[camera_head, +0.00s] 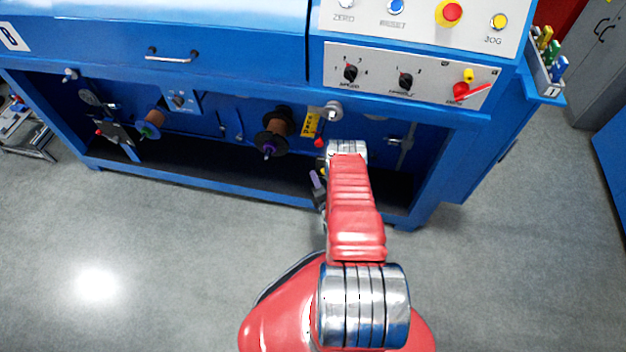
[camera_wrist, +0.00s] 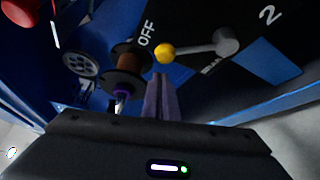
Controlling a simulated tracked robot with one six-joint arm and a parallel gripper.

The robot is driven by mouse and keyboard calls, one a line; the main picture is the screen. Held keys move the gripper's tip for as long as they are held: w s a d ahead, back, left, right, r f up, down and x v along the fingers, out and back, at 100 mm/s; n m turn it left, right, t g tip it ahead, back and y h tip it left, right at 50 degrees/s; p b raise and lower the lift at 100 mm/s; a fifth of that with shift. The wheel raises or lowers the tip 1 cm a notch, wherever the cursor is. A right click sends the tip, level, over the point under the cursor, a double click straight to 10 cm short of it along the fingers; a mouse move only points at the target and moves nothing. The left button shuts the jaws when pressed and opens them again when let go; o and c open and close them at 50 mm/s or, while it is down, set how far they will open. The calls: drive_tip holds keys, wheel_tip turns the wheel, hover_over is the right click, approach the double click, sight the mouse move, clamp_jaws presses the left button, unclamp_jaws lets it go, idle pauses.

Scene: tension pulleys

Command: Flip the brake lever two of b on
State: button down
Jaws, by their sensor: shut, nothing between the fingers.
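The brake lever (camera_wrist: 195,48) shows in the wrist view with a yellow ball knob (camera_wrist: 164,53) on a short grey arm and a round grey pivot (camera_wrist: 227,41). A white "2" is printed near the pivot. The knob lies beside the white "OFF" lettering (camera_wrist: 147,33). My gripper (camera_wrist: 161,78) is shut and empty, its purple fingers just below the knob in the picture. I cannot tell whether they touch it. In the head view my gripper (camera_head: 316,181) is in front of the machine's lower opening, and my red arm hides much of the lever area.
A spool with brown winding (camera_wrist: 130,62) stands left of the lever in the wrist view. The blue machine (camera_head: 230,78) has a control panel (camera_head: 410,75) above the opening. More spools (camera_head: 274,132) hang to the left. The grey floor in front is clear.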

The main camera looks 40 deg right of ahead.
drive_tip(key=shift+s+d+r, duration=0.25)
drive_tip(key=shift+s+d, duration=0.3)
